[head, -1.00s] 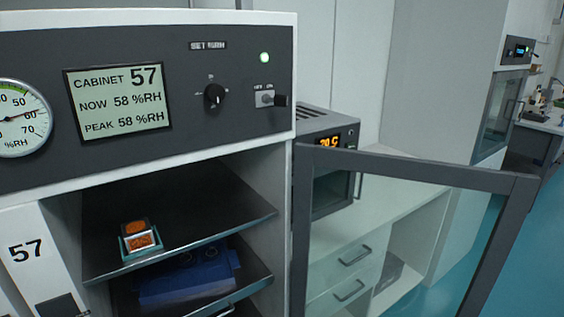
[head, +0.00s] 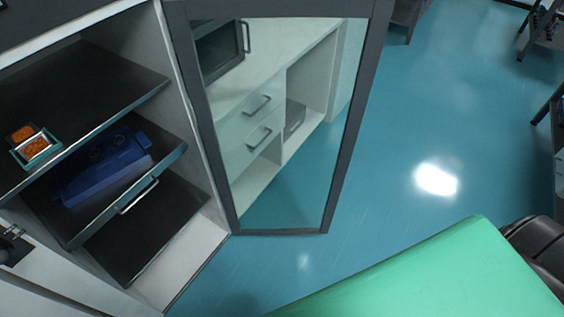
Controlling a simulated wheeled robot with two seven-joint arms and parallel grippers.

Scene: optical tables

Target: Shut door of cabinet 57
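Cabinet 57 (head: 187,255) stands at the left of the head view with its front open. Its number panel showed in the earlier frame and is now out of view. Its door, a clear pane in a dark grey frame (head: 357,120), stands swung open to the right of the opening. The hinge side is along the cabinet's right front edge. Neither of my grippers is in view.
Inside are dark shelves with a small teal tray (head: 36,147) of orange items and a blue case (head: 104,167). The shelf under the case has a handle (head: 138,196) and juts forward. A white drawer counter (head: 245,155) shows through the door. Blue floor (head: 430,110) is clear to the right.

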